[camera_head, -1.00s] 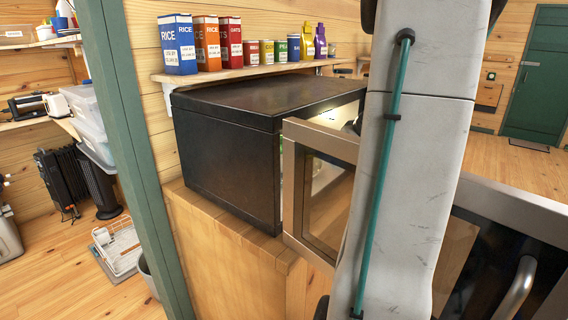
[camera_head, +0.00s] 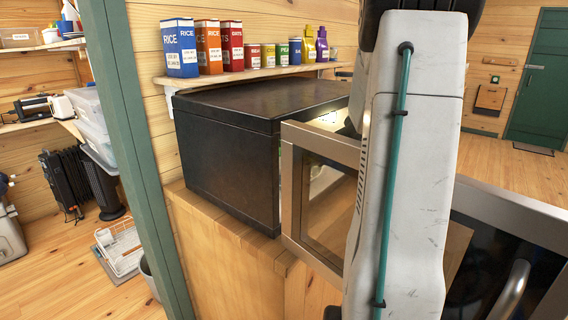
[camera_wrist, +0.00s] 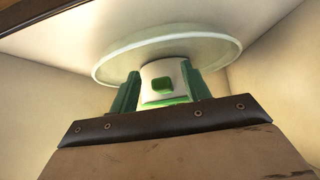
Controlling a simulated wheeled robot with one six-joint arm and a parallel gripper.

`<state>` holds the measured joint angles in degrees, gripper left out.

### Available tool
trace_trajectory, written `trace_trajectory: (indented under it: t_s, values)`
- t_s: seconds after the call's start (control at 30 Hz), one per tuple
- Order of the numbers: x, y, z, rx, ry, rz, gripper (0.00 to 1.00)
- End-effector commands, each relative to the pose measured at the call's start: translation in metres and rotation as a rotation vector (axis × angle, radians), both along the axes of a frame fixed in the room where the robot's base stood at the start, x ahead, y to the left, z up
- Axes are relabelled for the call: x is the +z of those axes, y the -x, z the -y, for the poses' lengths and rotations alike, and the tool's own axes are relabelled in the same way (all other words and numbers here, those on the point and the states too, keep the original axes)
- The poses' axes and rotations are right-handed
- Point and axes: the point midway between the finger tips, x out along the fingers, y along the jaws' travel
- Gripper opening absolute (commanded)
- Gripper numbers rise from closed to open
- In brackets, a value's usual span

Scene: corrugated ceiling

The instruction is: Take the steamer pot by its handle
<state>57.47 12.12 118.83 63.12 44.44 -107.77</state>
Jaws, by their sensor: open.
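In the wrist view, a white rounded body with a small green square and a green lower edge (camera_wrist: 163,84) shows in front of a wide pale disc (camera_wrist: 112,66). It appears to be the steamer pot; I cannot make out a separate handle. My gripper (camera_wrist: 163,92) is open, with one dark green finger on each side of the white body. I cannot tell whether either finger touches it. Its brown body and black riveted band hide the lower part of the view. In the head view, my arm hides the gripper and the pot.
A black microwave (camera_head: 226,150) stands on a wooden counter (camera_head: 215,232), its framed glass door (camera_head: 322,200) open toward me. Pale inner walls (camera_wrist: 255,80) surround the gripper closely. A shelf (camera_head: 250,74) with food packets runs above. A green post (camera_head: 135,140) stands at left.

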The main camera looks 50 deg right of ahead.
Motion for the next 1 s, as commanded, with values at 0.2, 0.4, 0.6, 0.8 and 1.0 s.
trace_trajectory:
  t_s: [0.2, 0.4, 0.6, 0.8, 1.0]
  values:
    - [-0.001, -0.037, -0.003, 0.002, -0.001, 0.0, 0.47]
    - [-0.009, -0.047, -0.003, -0.002, -0.001, 0.0, 0.47]
    - [-0.009, -0.046, -0.002, -0.002, -0.001, 0.0, 0.45]
    - [-0.009, -0.046, -0.002, -0.002, -0.001, 0.0, 0.0]
    - [-0.008, -0.046, -0.002, -0.002, -0.001, 0.001, 0.0]
